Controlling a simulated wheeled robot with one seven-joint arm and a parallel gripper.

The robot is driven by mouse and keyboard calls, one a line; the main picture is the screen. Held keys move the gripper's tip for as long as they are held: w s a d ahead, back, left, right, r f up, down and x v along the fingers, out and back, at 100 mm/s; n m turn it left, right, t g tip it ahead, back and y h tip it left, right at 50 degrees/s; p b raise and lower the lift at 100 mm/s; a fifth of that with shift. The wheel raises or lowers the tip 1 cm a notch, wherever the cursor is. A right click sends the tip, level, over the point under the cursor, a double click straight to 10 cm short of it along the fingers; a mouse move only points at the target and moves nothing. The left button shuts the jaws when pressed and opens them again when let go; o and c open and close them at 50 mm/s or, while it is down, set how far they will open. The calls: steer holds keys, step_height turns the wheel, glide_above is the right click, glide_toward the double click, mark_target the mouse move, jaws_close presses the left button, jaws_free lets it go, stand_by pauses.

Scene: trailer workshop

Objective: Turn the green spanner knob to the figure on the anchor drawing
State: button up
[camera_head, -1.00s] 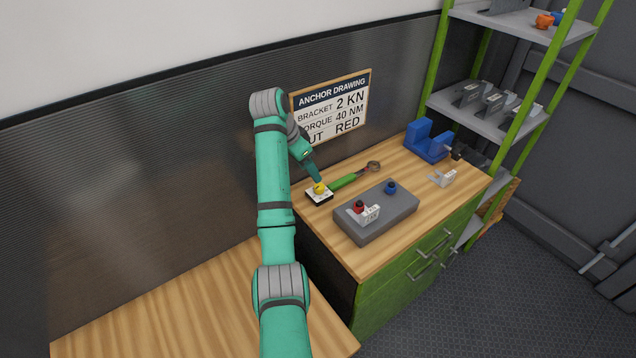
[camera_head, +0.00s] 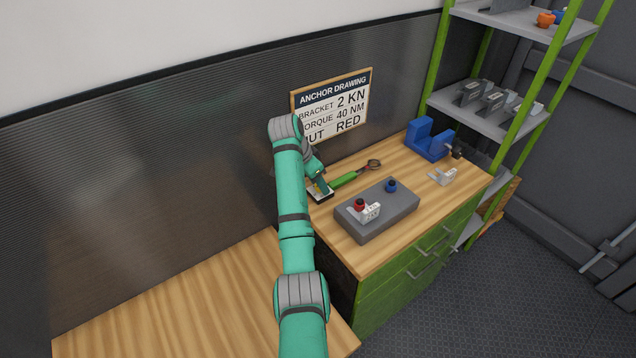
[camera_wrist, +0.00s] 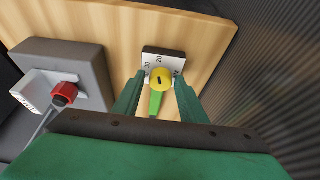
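A round yellow knob (camera_wrist: 160,77) with a dark mark sits on a small white dial plate (camera_wrist: 163,57); figures including 20 and 30 are readable. A green spanner handle (camera_wrist: 156,103) shows just below the knob in the wrist view. The spanner (camera_head: 345,180) lies on the bench in the head view. My gripper (camera_wrist: 161,80) is open, its fingers either side of the knob with gaps showing. In the head view my gripper (camera_head: 322,187) hides the knob and part of the plate. The anchor drawing (camera_head: 333,105) reads bracket 2 kN, torque 40 Nm, nut red.
A grey block (camera_head: 385,218) to the right carries a white bracket (camera_head: 372,213) with a red nut (camera_head: 359,204) and a blue nut (camera_head: 391,186). A blue vise-like block (camera_head: 428,142) and a loose bracket (camera_head: 442,177) stand farther right. The wall is close behind.

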steer(key=c, duration=0.7)
steer(key=shift+n, duration=0.3)
steer(key=n, duration=0.2)
steer(key=n+t+y, duration=0.1)
steer(key=n, duration=0.1)
steer(key=shift+d+y, duration=0.2)
steer(key=shift+y, duration=0.1)
steer(key=n+y, duration=0.1)
steer(key=n, duration=0.3)
steer(key=shift+s+d+n+t+y, duration=0.1)
steer(key=shift+d+n+t+y, duration=0.05)
steer(key=shift+n+t+y, duration=0.25)
steer(key=n+y, duration=0.1)
steer(key=n, duration=0.2)
steer(key=n+y, duration=0.1)
steer(key=n, duration=0.2)
steer(key=shift+d+r, duration=0.1)
steer(key=shift+d, duration=0.1)
steer(key=shift+w+n+g+y, duration=0.1)
steer(key=shift+n+g+y, duration=0.25)
steer(key=shift+n, duration=0.7)
steer(key=shift+w+n+g+y, duration=0.1)
steer(key=shift+n+g+y, duration=0.25)
steer(key=shift+n, duration=0.7)
steer(key=o, duration=1.1)
steer(key=shift+s+d, duration=0.1)
steer(key=shift+c, duration=0.2)
